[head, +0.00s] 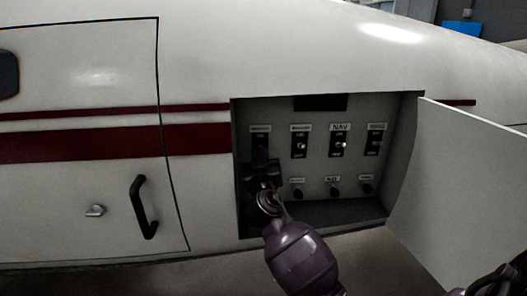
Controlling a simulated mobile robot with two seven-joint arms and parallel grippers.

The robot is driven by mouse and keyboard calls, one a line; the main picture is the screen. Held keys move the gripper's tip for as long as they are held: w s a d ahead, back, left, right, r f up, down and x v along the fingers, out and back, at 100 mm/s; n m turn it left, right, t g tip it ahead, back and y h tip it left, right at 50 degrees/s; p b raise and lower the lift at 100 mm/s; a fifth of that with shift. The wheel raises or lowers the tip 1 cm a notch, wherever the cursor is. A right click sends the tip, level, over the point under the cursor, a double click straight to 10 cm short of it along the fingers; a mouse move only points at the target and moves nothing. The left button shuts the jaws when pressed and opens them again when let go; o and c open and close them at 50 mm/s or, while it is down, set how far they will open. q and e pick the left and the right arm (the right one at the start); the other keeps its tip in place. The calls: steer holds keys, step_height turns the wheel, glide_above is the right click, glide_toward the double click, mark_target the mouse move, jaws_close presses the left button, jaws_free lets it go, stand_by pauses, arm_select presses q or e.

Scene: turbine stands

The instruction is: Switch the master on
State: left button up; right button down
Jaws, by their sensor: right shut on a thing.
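The recessed switch panel (315,165) is set in the side of a white aircraft body. Its top row has several dark switch plates with labels above. The leftmost switch (260,142), in the master position by its place in the row, has a label too blurred to read surely. My right gripper (261,170) is at the lower part of this switch, shut on it. The gripper hides the lever, so its up or down position cannot be told. My left gripper is not in view.
The NAV switch (339,144) and other switches stand to the right, with small knobs (333,191) below. The open white hatch door (465,190) bounds the right side. A black handle (144,207) sits on the closed door at left.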

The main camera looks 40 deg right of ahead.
steer(key=r+g+y+p, duration=0.1)
steer(key=g+p, duration=0.1)
steer(key=p, duration=0.4)
steer(key=shift+s+r, duration=0.1)
steer(key=shift+r, duration=0.1)
steer(key=shift+a+g+y+p, duration=0.1)
steer(key=shift+g+y+p, duration=0.3)
steer(key=shift+r+g+y+p, duration=0.15)
steer(key=shift+g+y+p, duration=0.15)
steer(key=shift+g+p, duration=0.25)
steer(key=shift+r+g+y, duration=0.2)
steer(key=shift+g+y, duration=0.1)
steer(key=shift+g, duration=0.15)
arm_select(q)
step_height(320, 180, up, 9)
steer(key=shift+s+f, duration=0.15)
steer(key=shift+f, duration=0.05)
arm_select(e)
steer(key=shift+r+g+y, duration=0.3)
steer(key=shift+g+y, duration=0.4)
steer(key=shift+g, duration=0.3)
steer(key=c, duration=1.1)
jaws_free()
